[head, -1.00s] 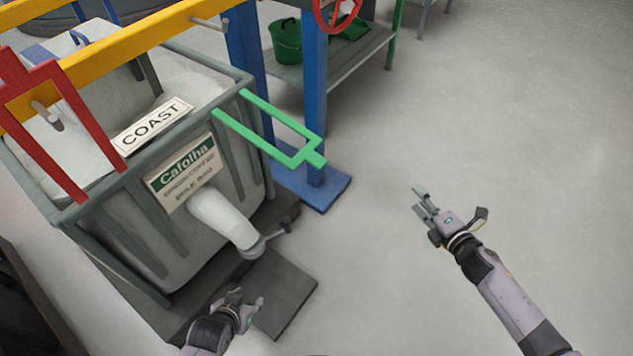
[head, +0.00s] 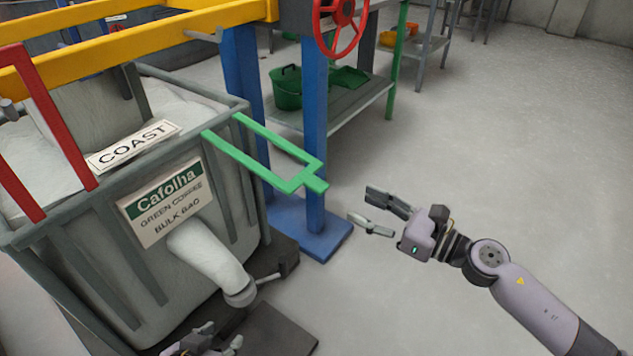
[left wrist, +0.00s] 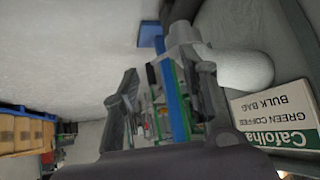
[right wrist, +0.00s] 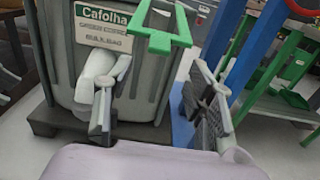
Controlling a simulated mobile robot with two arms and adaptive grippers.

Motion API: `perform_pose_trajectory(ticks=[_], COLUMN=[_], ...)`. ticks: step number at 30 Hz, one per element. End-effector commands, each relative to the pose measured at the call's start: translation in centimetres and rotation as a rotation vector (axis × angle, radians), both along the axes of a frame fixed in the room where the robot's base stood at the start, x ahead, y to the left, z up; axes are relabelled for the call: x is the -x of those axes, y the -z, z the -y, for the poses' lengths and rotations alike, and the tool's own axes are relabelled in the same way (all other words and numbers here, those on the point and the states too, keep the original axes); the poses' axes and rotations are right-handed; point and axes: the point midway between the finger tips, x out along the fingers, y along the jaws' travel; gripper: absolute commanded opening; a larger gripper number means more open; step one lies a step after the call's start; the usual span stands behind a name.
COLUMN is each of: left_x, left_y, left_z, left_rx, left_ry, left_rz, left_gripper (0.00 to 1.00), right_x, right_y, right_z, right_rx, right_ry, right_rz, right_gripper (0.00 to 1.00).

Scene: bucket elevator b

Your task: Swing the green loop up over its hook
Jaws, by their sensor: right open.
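The green loop (head: 292,184) is a flat frame hinged at the bin's top rim. It sticks out past the bin's front, its stubby tab (head: 316,186) at the outer end. In the right wrist view the green loop (right wrist: 165,40) shows ahead, beyond and above the space between the fingers. A pale peg-like hook (head: 203,36) sticks out of the yellow beam above the bin. My right gripper (head: 361,205) is open and empty, to the right of the tab and apart from it. My left gripper (head: 218,338) is open and empty, low in front of the bin.
The grey bin (head: 95,225) carries a red loop (head: 55,115) standing up against the yellow beam (head: 120,50). A white spout (head: 205,255) juts from its front. A blue post (head: 314,130) stands behind the green loop. Open floor (head: 480,160) lies to the right.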

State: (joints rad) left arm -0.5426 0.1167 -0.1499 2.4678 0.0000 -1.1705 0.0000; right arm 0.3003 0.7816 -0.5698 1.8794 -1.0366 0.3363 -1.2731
Motion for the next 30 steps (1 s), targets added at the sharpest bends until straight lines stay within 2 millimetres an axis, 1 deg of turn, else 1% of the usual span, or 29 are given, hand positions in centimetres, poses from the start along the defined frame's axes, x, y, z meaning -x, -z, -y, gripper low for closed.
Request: perform_pose_trajectory(ticks=[1,9,15,18,21,30], left_x=[0.8,4.0,4.6,4.6,4.6,4.5], left_y=[0.2,1.8,2.2,2.2,2.2,2.1], left_z=[-0.3,-1.4,-1.6,-1.6,-1.6,-1.5], left_rx=[-0.009,-0.045,-0.051,-0.051,-0.051,-0.051], left_ry=[-0.004,-0.016,-0.018,-0.018,-0.018,-0.019], left_rz=[-0.041,-0.205,-0.236,-0.235,-0.235,-0.233], left_gripper=[0.4,0.4,0.4,0.4,0.4,0.4], right_x=[-0.7,-4.2,-6.2,-6.8,-7.2,-7.3], right_y=[-0.5,-0.3,-0.1,0.0,0.0,0.0], right_z=[-1.1,-5.9,-8.6,-9.4,-9.9,-10.1], right_rx=[-0.001,-0.002,-0.003,-0.002,-0.001,-0.001], right_ry=[-0.003,-0.002,0.0,0.0,0.0,0.0], right_rz=[0.006,0.002,0.001,-0.001,-0.001,-0.002], right_gripper=[0.5,0.5,0.5,0.5,0.5,0.5])
